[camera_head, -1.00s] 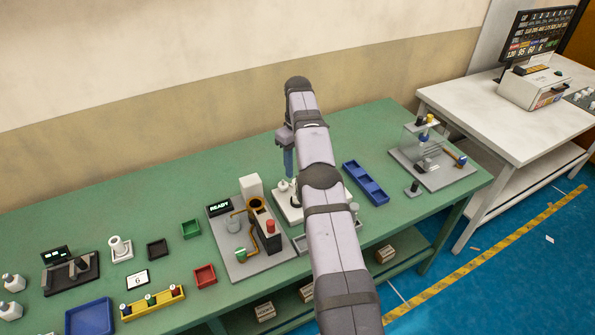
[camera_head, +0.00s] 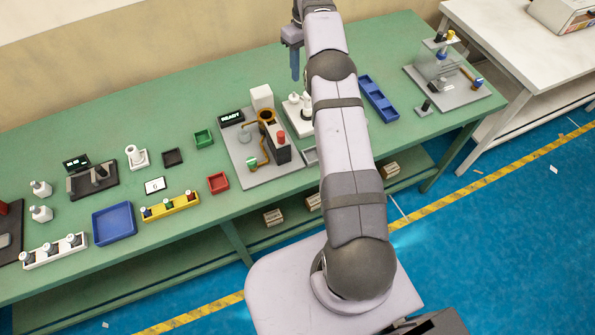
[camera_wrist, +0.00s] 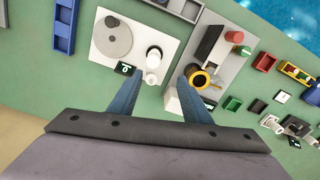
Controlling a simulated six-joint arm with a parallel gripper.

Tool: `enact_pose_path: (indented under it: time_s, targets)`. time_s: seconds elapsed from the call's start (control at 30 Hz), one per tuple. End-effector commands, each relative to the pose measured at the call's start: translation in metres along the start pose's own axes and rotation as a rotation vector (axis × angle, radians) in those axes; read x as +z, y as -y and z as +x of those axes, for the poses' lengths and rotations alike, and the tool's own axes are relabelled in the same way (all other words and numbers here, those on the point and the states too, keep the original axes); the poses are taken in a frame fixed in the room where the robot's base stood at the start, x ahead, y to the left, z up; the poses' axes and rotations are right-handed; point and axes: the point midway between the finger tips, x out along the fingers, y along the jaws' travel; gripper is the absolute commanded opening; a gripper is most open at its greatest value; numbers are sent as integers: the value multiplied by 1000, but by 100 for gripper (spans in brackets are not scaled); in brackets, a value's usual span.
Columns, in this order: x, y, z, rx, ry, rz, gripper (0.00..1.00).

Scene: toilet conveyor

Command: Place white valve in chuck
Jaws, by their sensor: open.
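My gripper (camera_wrist: 162,73) is open and empty, its two blue fingers apart and pointing down. In the head view it (camera_head: 294,65) hangs above the table, just behind a white plate (camera_head: 307,129). In the wrist view this plate (camera_wrist: 103,69) carries a grey disc (camera_wrist: 111,36) and a white upright cylinder (camera_wrist: 154,56), with a smaller white piece (camera_wrist: 150,79) next to it. These lie ahead of and between my fingertips, not touching them. I cannot tell which white part is the valve. I cannot tell for sure which fixture is the chuck.
Right of the plate is a blue tray (camera_head: 377,99). Left of it stands a grey station with a READY sign (camera_head: 231,117), pipes and a red button (camera_head: 281,136). Further left are small trays, a yellow rack (camera_head: 170,206) and a white rack (camera_head: 55,250). Green table shows bare behind.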

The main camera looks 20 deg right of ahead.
Motion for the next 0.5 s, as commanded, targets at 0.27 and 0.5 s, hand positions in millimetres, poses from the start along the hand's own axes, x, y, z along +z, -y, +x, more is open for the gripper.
enact_pose_path:
  time_s: [0.27, 0.5]
  targets:
    - [12, 52, -31, 3, -3, 47, 44]
    - [51, 106, -44, 4, -4, 94, 44]
